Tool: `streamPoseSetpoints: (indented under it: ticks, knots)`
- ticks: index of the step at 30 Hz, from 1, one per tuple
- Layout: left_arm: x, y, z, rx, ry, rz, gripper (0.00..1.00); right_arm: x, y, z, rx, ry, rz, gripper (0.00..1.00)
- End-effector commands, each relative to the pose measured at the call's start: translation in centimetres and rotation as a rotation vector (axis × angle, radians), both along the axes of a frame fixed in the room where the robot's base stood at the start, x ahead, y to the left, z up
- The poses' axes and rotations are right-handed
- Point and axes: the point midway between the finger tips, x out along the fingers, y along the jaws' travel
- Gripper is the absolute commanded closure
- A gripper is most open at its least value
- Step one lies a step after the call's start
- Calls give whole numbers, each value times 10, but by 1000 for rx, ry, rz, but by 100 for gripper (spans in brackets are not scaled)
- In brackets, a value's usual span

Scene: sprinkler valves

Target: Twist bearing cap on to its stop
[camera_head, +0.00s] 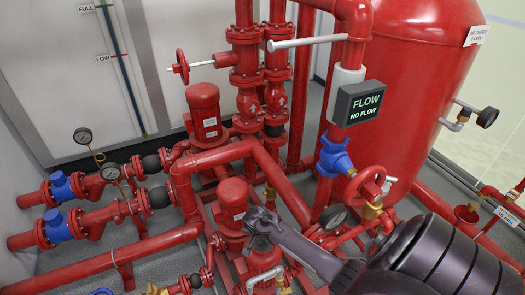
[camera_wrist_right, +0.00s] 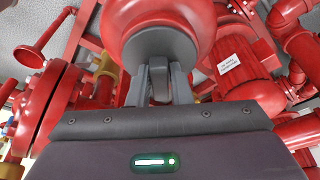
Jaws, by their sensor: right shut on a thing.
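In the wrist view a dark grey round cap (camera_wrist_right: 160,45) sits against the end of a red rounded housing (camera_wrist_right: 170,12). I take it to be the bearing cap. My right gripper (camera_wrist_right: 160,72) is shut on a grey tab at the cap's lower middle, one finger on each side. How far the cap is turned, and any stop mark, I cannot tell. In the head view my right gripper (camera_head: 256,222) reaches in from the lower right to the red pump in the lower middle. It hides the cap there. My left gripper is not in view.
A red motor (camera_head: 204,112) and a smaller one (camera_head: 233,198) stand near the gripper. A FLOW / NO FLOW sign (camera_head: 361,104) hangs on a riser. A large red tank (camera_head: 425,80) fills the right. Red pipes and blue valve parts (camera_head: 60,187) crowd the left.

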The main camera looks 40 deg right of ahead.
Motion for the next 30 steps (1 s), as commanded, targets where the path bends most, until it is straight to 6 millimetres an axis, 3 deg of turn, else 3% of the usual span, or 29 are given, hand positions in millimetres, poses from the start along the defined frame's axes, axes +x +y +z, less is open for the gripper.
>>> streamPoseSetpoints:
  ticks: [8, 15, 25, 30]
  knots:
    - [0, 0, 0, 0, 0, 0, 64, 2, -1, 1, -1, -4, -16, 100]
    - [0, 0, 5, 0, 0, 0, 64, 2, 0, 1, 1, -3, -258, 100]
    - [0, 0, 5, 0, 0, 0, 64, 2, -1, 1, -2, -5, -302, 100]
    - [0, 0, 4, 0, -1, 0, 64, 3, 0, 0, 0, -3, -491, 100]
